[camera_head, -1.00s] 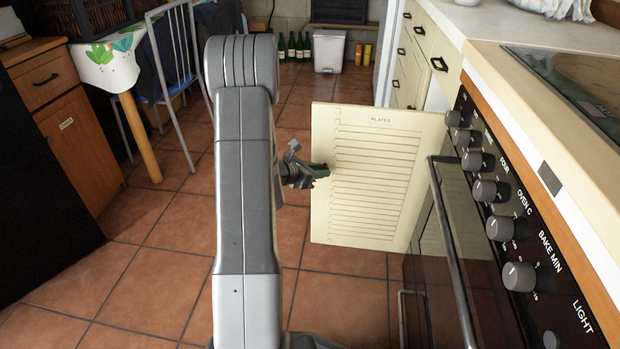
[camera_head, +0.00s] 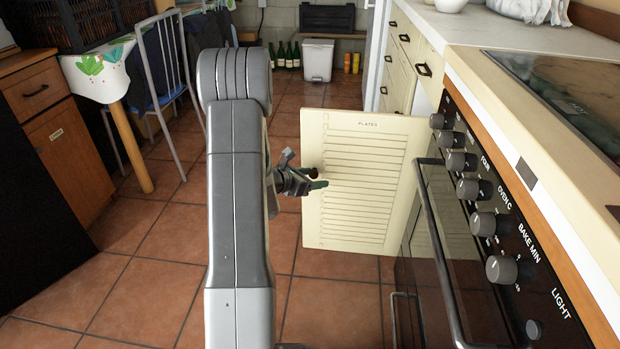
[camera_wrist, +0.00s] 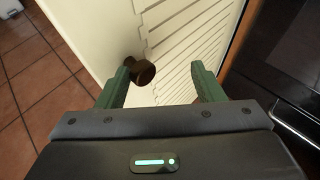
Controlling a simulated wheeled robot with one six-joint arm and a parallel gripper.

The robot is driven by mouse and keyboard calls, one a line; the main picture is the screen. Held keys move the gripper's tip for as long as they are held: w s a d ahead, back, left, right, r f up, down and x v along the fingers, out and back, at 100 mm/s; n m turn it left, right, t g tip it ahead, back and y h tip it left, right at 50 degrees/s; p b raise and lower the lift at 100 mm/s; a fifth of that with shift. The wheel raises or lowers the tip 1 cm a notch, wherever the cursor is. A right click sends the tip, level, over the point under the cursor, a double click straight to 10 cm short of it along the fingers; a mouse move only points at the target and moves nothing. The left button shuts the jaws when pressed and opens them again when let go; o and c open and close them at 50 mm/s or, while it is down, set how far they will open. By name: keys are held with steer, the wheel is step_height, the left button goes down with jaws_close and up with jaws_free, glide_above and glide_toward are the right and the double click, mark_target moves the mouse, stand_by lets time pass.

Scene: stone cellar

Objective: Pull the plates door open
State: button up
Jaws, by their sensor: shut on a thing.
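The cream plates door (camera_head: 375,225), with slats and the word PLATES at its top, stands swung well out from the counter front, beyond the oven. Its small dark round knob (camera_wrist: 139,70) is near the free edge. My gripper (camera_head: 317,180) is at this knob, in front of the door face. In the wrist view its two green fingers (camera_wrist: 163,78) point at the slats, with the knob close to the left finger. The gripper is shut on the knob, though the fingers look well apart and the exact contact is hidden. The cupboard inside is mostly hidden behind the door.
The oven (camera_head: 440,260), with its handle and knobs, is close on the right below the counter (camera_head: 480,70). A metal chair (camera_head: 165,90) and a wooden cabinet (camera_head: 65,150) stand left. A white bin (camera_head: 318,62) is at the back. Tiled floor is clear left of the door.

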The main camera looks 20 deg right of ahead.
steer(key=shift+s+d+f, duration=0.1)
steer(key=shift+s+d, duration=0.15)
steer(key=shift+s, duration=0.05)
steer(key=p+v, duration=0.4)
steer(key=v, duration=1)
steer(key=shift+w, duration=0.3)
steer(key=b+x, duration=0.2)
steer(key=x, duration=0.5)
steer(key=shift+d, duration=0.1)
